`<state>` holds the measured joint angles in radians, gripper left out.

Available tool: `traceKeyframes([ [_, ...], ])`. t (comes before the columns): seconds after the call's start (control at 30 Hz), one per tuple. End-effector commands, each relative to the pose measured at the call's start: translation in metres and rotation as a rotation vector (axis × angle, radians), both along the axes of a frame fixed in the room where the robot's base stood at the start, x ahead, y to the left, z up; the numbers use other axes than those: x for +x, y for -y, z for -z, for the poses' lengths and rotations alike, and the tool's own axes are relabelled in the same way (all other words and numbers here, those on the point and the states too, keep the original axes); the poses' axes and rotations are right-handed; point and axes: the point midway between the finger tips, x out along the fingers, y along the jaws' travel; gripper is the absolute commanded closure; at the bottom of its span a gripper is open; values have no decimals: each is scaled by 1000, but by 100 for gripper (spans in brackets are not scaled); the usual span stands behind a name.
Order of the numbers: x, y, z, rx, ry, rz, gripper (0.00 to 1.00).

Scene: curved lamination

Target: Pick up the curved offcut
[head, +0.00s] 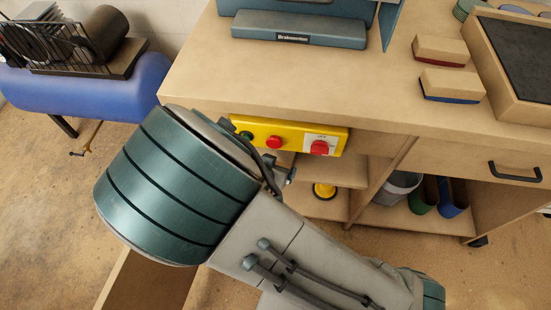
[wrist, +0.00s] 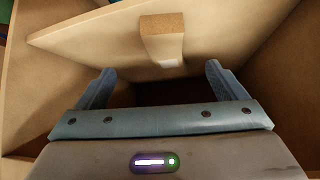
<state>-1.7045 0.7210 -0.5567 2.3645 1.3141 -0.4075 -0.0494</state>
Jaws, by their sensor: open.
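In the wrist view, my gripper (wrist: 158,82) is open, with its two blue-grey fingers wide apart and nothing between them. Just beyond the fingertips, near the top middle, is a short tan wooden piece (wrist: 163,42) with a rough brown end face and a pale patch at its lower end. It may be the curved offcut; its curve is hard to make out from here. It lies against or stands on a pale wooden panel (wrist: 95,42); I cannot tell which. In the head view my arm shows, but my gripper does not.
A wooden workbench (head: 200,80) fills the head view, with a yellow button box (head: 290,137) on its front edge. Wooden walls (wrist: 285,75) flank my gripper in the wrist view.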

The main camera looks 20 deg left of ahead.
Motion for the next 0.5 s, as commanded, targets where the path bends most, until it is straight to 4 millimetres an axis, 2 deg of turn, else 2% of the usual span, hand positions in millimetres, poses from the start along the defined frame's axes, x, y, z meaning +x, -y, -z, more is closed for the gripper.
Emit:
traceKeyframes([
  [0.27,-4,-6,2,1,-1,-17,9],
  [0.5,16,-4,25,1,-1,-11,9],
])
